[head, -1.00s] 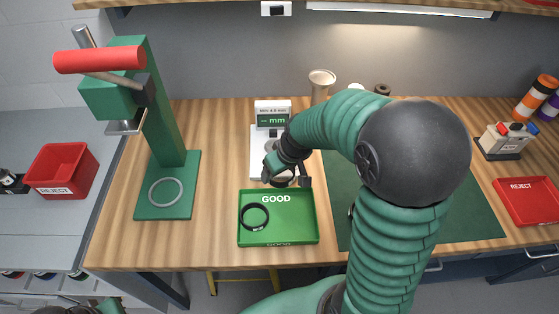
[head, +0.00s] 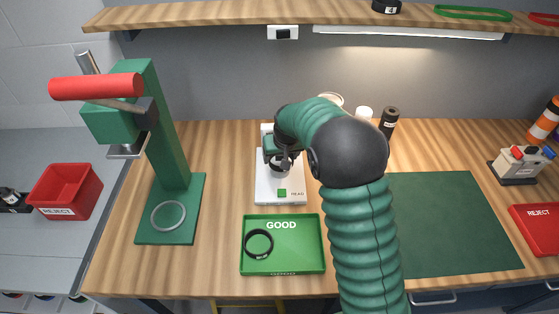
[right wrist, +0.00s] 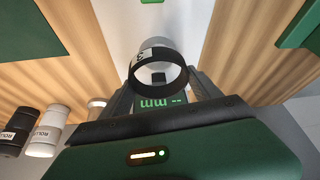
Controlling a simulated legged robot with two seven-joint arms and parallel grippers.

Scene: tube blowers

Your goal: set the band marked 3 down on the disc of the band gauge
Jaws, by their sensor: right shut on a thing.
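The band gauge (head: 278,193) is a white device behind the green GOOD tray, with a green button marked READ at its front. My right gripper (head: 280,163) is over the gauge and hides much of it, including its display in the head view. In the right wrist view my right gripper (right wrist: 160,92) is shut on the band marked 3 (right wrist: 140,83), a black ring with a white label. The gauge's display (right wrist: 160,103) shows green mm beyond the band. My left gripper is out of view.
The GOOD tray (head: 310,262) holds another black band (head: 258,243). A green press (head: 165,150) with a red handle stands left, a grey ring on its base. Red REJECT bins stand at far left (head: 65,192) and right (head: 540,230). Rollers (head: 389,122) stand behind my right arm.

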